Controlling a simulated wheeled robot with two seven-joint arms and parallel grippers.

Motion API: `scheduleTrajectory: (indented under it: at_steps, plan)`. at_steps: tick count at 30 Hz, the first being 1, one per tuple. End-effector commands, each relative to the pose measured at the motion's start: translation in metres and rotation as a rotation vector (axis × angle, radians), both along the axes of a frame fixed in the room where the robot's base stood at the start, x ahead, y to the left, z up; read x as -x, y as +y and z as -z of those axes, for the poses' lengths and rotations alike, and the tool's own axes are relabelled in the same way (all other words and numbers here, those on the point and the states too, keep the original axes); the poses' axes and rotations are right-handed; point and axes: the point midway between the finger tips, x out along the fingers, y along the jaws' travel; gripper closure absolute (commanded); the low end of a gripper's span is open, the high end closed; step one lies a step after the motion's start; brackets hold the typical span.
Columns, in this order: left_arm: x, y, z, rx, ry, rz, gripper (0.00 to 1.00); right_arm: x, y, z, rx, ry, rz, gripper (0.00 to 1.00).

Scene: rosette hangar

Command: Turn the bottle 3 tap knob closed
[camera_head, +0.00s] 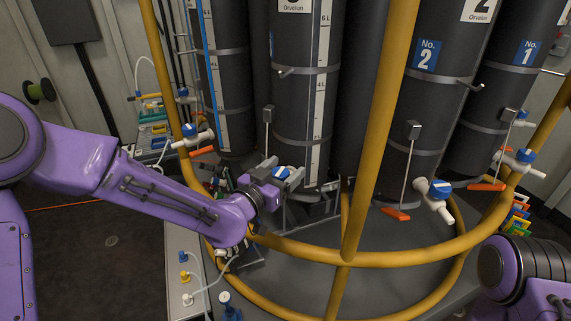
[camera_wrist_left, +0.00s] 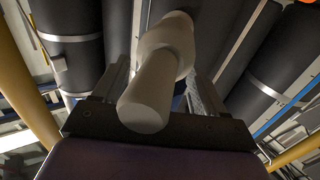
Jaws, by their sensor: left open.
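Bottle 3 (camera_head: 290,100) is the dark cylinder in the middle of the head view, with a level scale and a cropped label on top. Its blue tap knob (camera_head: 281,172) shows low at its front, at the end of my left arm. My left gripper (camera_head: 285,178) is at this tap, with its fingers around or beside the knob; contact cannot be told. In the left wrist view, the white tap body (camera_wrist_left: 160,75) fills the space between the open fingers of my left gripper (camera_wrist_left: 155,92). The knob is mostly hidden there. My right gripper is out of view.
A yellow tubular frame (camera_head: 345,255) runs in front of the bottles, with an upright right of bottle 3. Bottle 2 (camera_head: 425,110) and bottle 1 (camera_head: 495,110) stand to the right with similar blue-knobbed taps. Another tap (camera_head: 195,138) is at the left.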

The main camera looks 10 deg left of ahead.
Motion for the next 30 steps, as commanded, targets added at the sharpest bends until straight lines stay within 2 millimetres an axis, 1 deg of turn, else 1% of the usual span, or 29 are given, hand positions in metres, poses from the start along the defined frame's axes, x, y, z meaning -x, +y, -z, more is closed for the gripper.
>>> scheduleTrajectory:
  at_steps: [1,4,10,11,12,14,15,16,23,30]
  plan:
    - [-0.0042,-0.0018,-0.0008,0.001,0.001,0.000,0.29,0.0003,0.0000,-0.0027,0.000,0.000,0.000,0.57]
    - [-0.0088,-0.0039,-0.0004,0.001,0.000,0.000,0.29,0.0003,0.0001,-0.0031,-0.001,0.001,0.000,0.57]
    - [-0.0091,-0.0041,0.0005,0.001,0.000,0.000,0.29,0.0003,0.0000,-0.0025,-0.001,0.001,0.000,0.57]
    - [-0.0091,-0.0041,0.0005,0.001,0.000,0.000,0.32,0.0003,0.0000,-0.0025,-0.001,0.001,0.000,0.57]
    - [-0.0091,-0.0039,0.0005,0.001,0.000,0.000,0.45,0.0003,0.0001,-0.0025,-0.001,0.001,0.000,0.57]
    - [-0.0090,-0.0039,0.0005,0.001,0.000,0.000,0.64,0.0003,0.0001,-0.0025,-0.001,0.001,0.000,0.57]
    - [-0.0090,-0.0039,0.0004,0.001,0.000,0.000,0.77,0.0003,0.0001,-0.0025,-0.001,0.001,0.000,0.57]
    - [-0.0090,-0.0039,0.0004,0.001,0.000,0.000,0.80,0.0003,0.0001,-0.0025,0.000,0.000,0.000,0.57]
    - [-0.0088,-0.0037,0.0005,0.000,0.001,0.011,0.80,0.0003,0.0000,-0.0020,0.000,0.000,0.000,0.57]
    - [-0.0083,-0.0045,0.0010,0.000,0.000,0.102,0.80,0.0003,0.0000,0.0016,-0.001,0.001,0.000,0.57]
